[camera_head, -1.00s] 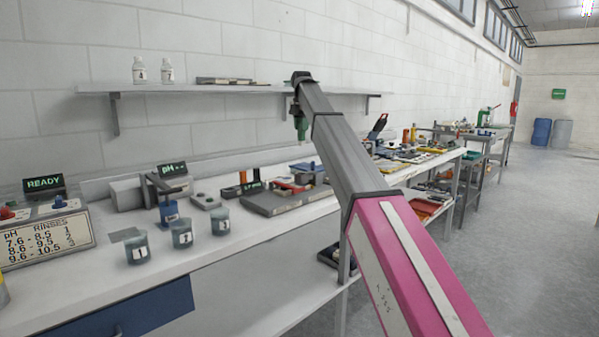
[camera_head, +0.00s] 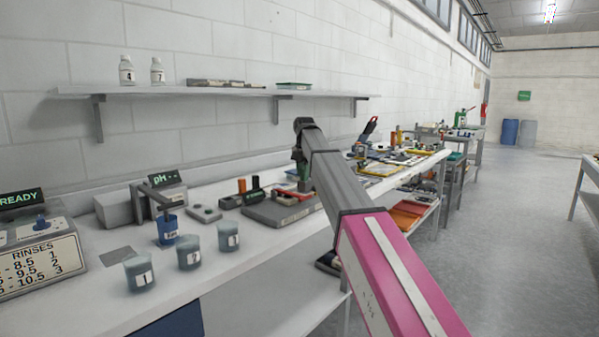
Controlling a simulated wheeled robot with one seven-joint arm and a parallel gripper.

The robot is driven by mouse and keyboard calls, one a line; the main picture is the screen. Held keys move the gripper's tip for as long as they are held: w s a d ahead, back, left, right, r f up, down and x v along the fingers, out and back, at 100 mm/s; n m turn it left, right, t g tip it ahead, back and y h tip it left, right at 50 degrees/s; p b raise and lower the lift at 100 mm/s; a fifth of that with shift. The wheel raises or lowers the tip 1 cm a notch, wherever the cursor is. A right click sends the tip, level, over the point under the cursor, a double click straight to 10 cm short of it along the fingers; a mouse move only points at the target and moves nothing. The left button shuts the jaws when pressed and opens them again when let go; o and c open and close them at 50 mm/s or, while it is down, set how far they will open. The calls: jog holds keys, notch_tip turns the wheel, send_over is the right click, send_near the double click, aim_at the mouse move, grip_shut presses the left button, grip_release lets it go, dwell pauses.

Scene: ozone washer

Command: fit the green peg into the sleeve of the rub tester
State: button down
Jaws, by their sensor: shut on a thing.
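My arm reaches over the bench, and my gripper (camera_head: 302,181) hangs at its far end, small and partly hidden by the arm. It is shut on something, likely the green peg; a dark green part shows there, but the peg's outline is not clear. A low grey device (camera_head: 275,213) with a red part lies on the bench below and left of the gripper. It may be the rub tester, but I cannot tell for sure. No sleeve opening can be made out.
Three numbered beakers (camera_head: 189,251) stand on the bench (camera_head: 215,275) at the front left. A pH meter stand (camera_head: 167,230) is behind them. A wall shelf (camera_head: 210,91) runs above. Coloured items crowd the bench farther right; the floor on the right is open.

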jog(key=shift+f, duration=0.15)
jog(key=shift+d+f, duration=0.1)
jog(key=shift+f, duration=0.05)
jog(key=c, duration=0.9)
grip_release()
notch_tip(320, 180, up, 11)
jog(key=shift+r, duration=0.7)
